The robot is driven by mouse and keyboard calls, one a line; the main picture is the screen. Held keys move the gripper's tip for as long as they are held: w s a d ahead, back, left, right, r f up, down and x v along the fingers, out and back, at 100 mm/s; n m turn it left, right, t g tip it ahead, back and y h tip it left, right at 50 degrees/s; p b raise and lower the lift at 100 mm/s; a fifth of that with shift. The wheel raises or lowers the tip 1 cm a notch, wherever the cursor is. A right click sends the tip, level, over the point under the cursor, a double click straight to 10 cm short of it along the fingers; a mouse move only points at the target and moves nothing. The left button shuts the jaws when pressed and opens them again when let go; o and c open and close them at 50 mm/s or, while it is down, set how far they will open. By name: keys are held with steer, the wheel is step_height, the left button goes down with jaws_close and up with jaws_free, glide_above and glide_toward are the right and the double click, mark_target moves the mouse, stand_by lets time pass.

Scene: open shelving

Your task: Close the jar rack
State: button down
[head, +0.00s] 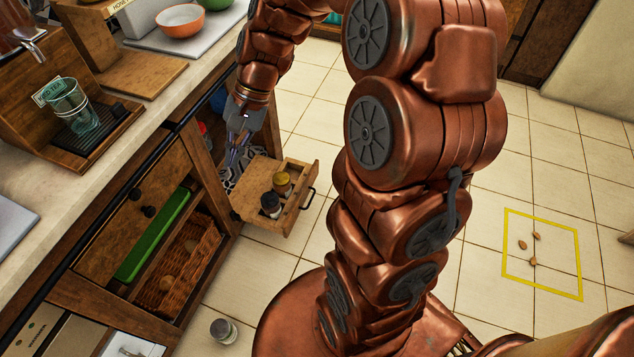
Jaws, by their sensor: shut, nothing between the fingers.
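The jar rack (246,206) is a wooden pull-out drawer at the lower part of the counter, standing out from the cabinet over the tiled floor. It holds at least two jars, one with a yellow-brown lid (282,183) and one with a dark lid (270,203). A dark handle (309,198) is on its outer front. My gripper (233,163) is shut and empty, pointing down near the cabinet end of the rack, behind the jars. I cannot tell whether it touches the rack.
The counter (165,90) runs along the left with a glass (72,105) and bowls. A wicker basket (180,262) sits in the open shelving. A jar (223,330) stands on the floor near the cabinet. A yellow outlined square (505,245) with small brown pieces lies right; floor around it is clear.

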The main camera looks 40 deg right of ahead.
steer(key=w+d+f+m+t+y+b, duration=0.15)
steer(key=w+d+f+m+b, duration=0.35)
steer(key=w+d+f, duration=0.55)
steer(key=w+d+f+m+t+y+b, duration=0.1)
steer(key=w+d+f+m+t+b, duration=0.2)
steer(key=w+d+f+m+b, duration=0.75)
steer(key=s+d+f+m+t+h+b, duration=0.1)
steer(key=s+d+f+m+b, duration=0.15)
steer(key=d+f, duration=0.65)
steer(key=s+d+f+m+t+h+b, duration=0.15)
steer(key=s+d+f, duration=0.35)
steer(key=f, duration=0.8)
steer(key=s+d+f+m+t+h+b, duration=0.1)
steer(key=s+d+f+m+h, duration=0.1)
steer(key=d+f, duration=0.75)
steer(key=b, duration=0.4)
glide_toward(311, 178)
steer(key=shift+x, duration=3.1)
steer(key=shift+d, duration=0.1)
